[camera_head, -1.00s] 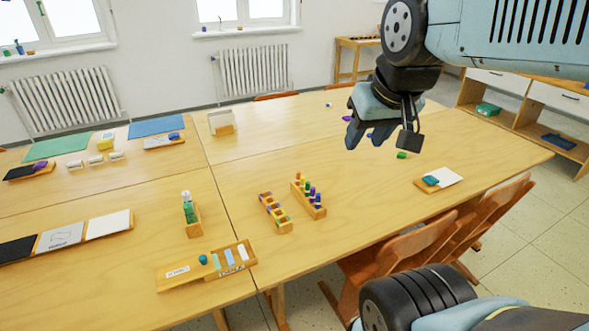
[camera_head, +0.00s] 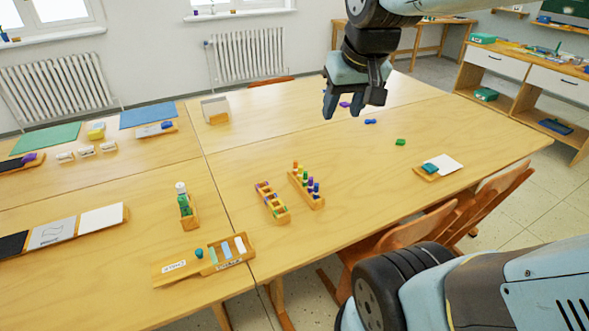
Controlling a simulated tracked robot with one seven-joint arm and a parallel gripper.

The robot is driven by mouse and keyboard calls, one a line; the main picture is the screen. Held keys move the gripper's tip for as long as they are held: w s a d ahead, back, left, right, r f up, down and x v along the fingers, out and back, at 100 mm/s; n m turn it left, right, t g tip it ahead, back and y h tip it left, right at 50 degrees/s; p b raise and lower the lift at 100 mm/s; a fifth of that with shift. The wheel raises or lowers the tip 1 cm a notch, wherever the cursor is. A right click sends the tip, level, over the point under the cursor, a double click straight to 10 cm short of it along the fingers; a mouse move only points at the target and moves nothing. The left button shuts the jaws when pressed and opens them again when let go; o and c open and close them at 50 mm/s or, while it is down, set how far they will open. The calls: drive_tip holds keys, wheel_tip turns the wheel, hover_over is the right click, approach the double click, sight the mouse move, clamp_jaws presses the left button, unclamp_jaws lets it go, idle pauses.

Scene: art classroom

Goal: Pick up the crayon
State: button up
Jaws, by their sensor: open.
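My gripper (camera_head: 343,106) is open and empty, pointing down above the far part of the right-hand table (camera_head: 390,205). No thing can be told for certain as the crayon. A wooden rack (camera_head: 318,204) holds several upright coloured sticks, orange, green, purple and blue, left of and nearer than my gripper. Small loose pieces lie on the table beside my gripper: a purple one (camera_head: 345,104) partly behind the fingers, a blue one (camera_head: 370,121) and a green one (camera_head: 400,142). They are too small to name.
A second wooden rack (camera_head: 283,217) stands left of the first. A bottle in a wooden holder (camera_head: 186,206) and a wooden tray with coloured blocks (camera_head: 172,279) stand further left. A small tray with a teal item (camera_head: 425,175) lies at right. Chairs (camera_head: 400,236) line the near edge.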

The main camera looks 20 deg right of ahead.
drive_tip(key=w+f+g, duration=0.1)
drive_tip(key=w+f, duration=0.1)
drive_tip(key=w, duration=0.6)
drive_tip(key=g, duration=0.4)
hover_over(300, 169)
drive_tip(key=w, duration=0.1)
wheel_tip(300, 169, down, 20)
wheel_tip(300, 169, down, 8)
drive_tip(key=shift+f, duration=0.1)
drive_tip(key=shift+d+f, duration=0.15)
drive_tip(key=shift+f, duration=2.5)
drive_tip(key=shift+c, duration=0.3)
clamp_jaws()
